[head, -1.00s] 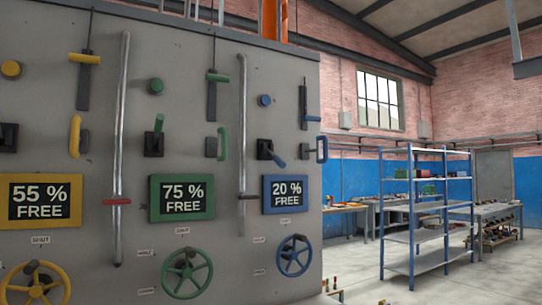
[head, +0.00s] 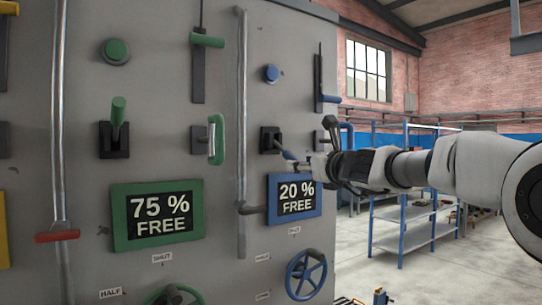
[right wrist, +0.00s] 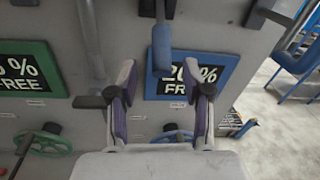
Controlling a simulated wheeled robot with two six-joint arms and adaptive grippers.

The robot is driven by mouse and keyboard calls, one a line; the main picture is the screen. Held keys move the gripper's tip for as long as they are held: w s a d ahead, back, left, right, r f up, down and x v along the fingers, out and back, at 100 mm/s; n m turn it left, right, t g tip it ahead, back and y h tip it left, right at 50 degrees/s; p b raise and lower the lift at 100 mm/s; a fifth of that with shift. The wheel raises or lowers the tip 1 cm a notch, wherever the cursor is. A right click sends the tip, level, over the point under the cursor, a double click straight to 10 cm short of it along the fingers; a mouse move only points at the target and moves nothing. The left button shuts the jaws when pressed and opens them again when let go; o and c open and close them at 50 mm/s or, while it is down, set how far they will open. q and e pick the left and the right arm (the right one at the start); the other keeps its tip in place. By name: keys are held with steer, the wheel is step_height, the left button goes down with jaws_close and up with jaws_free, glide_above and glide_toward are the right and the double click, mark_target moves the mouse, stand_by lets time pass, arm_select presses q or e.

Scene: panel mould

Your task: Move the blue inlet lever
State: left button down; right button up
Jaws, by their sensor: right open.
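The blue inlet lever (head: 288,155) sticks out from a black base (head: 270,139) on the grey panel, above the blue-framed "20 % FREE" display (head: 294,196). Its blue grip points down and to the right. In the right wrist view the blue grip (right wrist: 162,47) hangs in front of the display, just beyond the fingertips and roughly in line with the gap between them. My right gripper (head: 312,164) reaches in from the right beside the lever's end. In the right wrist view its fingers (right wrist: 164,88) are apart and empty. My left gripper is not in view.
A blue slide handle (head: 330,99) and blue button (head: 272,73) sit above the lever. A blue handwheel (head: 306,274) is below. A vertical metal pipe (head: 241,110) and a green handle (head: 216,139) stand to the left. Open floor and a shelf (head: 415,230) lie right of the panel.

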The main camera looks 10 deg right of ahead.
mark_target(287, 153)
steer(key=shift+w+r, duration=0.15)
steer(key=shift+r, duration=0.25)
steer(key=p+x, duration=0.2)
steer(key=shift+w+r+p, duration=0.15)
steer(key=shift+r+p, duration=0.1)
steer(key=shift+p, duration=0.1)
steer(key=p+x, duration=0.1)
steer(key=x, duration=0.1)
steer(key=f+p+x, duration=0.1)
steer(key=x, duration=0.2)
steer(key=shift+s+d, duration=0.1)
steer(key=shift+s, duration=0.2)
jaws_close()
